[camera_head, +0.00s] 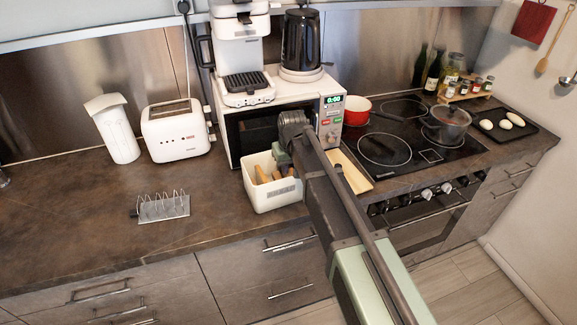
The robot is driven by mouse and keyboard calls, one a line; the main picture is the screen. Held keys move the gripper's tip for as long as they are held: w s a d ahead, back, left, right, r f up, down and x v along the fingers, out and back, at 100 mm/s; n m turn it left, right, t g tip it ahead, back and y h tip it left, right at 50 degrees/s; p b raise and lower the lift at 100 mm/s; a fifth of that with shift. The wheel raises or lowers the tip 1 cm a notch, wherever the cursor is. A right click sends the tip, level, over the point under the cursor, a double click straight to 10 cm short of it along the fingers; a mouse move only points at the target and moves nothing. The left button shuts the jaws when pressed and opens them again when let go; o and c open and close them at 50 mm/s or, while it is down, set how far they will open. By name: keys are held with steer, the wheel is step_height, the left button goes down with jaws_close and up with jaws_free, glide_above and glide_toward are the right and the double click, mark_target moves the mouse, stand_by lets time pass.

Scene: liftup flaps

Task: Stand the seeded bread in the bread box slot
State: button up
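The white box (272,196) with a label on its front stands on the counter in front of the microwave. I take it to be the bread box. Several brown, bread-like pieces (262,174) stand up inside it; which of them is seeded is too small to tell. My gripper (284,162) points down at the back right of this box. My arm covers part of it, so its fingers and anything between them are not clear. The box's inside and slots are partly hidden by its front wall and my arm.
A wire toast rack (164,206) stands left on open counter. A white toaster (176,130), a white jug (113,128) and the microwave (250,128) stand behind. A wooden board (350,172) lies right of the box, near the hob (385,149). A black tray (517,134) holds pale oval pieces.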

steer(key=o, duration=0.4)
step_height(320, 180, up, 11)
steer(key=s+p, duration=0.1)
steer(key=p, duration=0.9)
steer(key=shift+s+d+p, duration=0.25)
steer(key=shift+d+p, duration=0.1)
steer(key=shift+p, duration=0.05)
steer(key=shift+f, duration=0.15)
steer(key=s+d+f+m+g+b, duration=0.1)
steer(key=s+d+m, duration=0.4)
steer(key=s+d, duration=1.4)
steer(key=s+f+b, duration=0.1)
steer(key=s+f, duration=0.1)
steer(key=s, duration=0.1)
steer(key=shift+s+d+g+h+b, duration=0.25)
steer(key=shift+s+g+h+b, duration=0.05)
steer(key=shift+s+h+b, duration=0.1)
